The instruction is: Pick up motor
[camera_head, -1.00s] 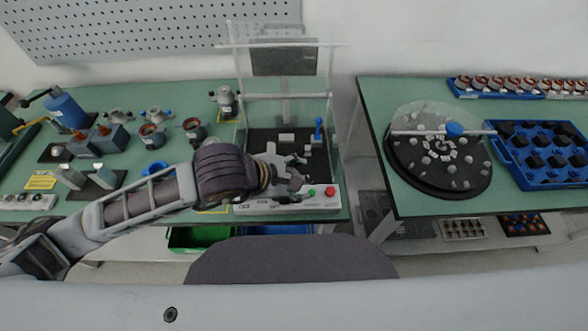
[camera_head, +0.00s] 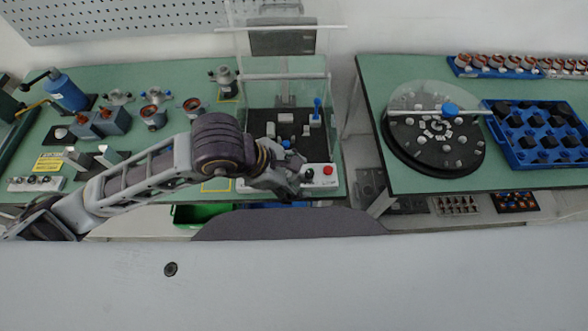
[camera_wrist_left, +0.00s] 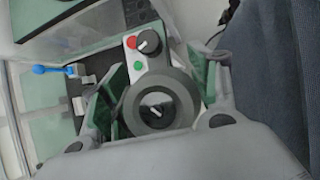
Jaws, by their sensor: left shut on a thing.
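My left gripper (camera_head: 283,184) is above the front control box of the test fixture (camera_head: 262,127). In the left wrist view its two fingers (camera_wrist_left: 155,100) are closed around a dark grey, ring-shaped part that looks like the motor (camera_wrist_left: 182,92). A dark knob shows through the ring's open centre. In the head view the held part is mostly hidden by the gripper. My right gripper is not in view.
The control box (camera_head: 322,183) has a red button and a black knob. A blue-handled lever (camera_head: 317,110) stands in the fixture. Several motor parts stand on the left green table (camera_head: 180,73). A round dial plate (camera_head: 412,158) and blue tray (camera_head: 512,160) are on the right table.

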